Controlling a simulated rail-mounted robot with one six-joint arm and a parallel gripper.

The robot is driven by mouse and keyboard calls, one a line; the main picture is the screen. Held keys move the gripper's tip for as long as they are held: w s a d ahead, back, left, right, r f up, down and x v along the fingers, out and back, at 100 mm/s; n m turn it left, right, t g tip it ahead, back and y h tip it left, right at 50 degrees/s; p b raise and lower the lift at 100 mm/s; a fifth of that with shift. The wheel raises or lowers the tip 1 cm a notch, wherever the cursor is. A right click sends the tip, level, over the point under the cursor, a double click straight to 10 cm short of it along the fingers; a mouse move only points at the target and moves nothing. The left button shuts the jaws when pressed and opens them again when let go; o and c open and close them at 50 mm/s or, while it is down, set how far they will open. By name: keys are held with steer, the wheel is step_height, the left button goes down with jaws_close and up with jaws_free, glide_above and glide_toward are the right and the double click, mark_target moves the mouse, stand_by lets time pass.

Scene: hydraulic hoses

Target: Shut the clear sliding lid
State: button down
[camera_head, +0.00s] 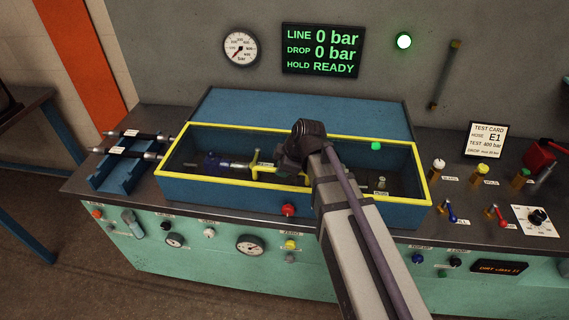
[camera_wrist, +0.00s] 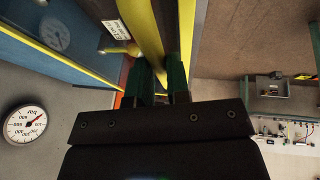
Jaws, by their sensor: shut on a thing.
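The clear lid (camera_head: 220,142) has a yellow frame and lies over the blue test box (camera_head: 200,190) on the bench. The yellow frame spans the box top from its left end to its right end. A yellow handle bar (camera_head: 256,160) shows near the middle of the box, partly hidden by my wrist. My gripper (camera_head: 284,166) is at this bar, its fingers mostly hidden by the arm in the head view. In the wrist view, the green-padded fingers (camera_wrist: 159,82) are shut on the yellow bar (camera_wrist: 146,35).
A hose with metal fittings (camera_head: 235,165) lies inside the box. Two black hose ends (camera_head: 130,152) rest on a blue rack at the left. Valves, levers and a test card (camera_head: 486,140) stand at the right.

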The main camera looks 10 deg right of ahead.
steer(key=shift+s+f, duration=0.1)
steer(key=shift+s, duration=0.15)
steer(key=c, duration=1.2)
jaws_free()
steer(key=shift+a, duration=0.1)
steer(key=shift+o, duration=0.5)
steer(key=p+v, duration=0.9)
steer(key=v, duration=0.2)
steer(key=shift+p, duration=0.35)
steer(key=shift+w, duration=0.1)
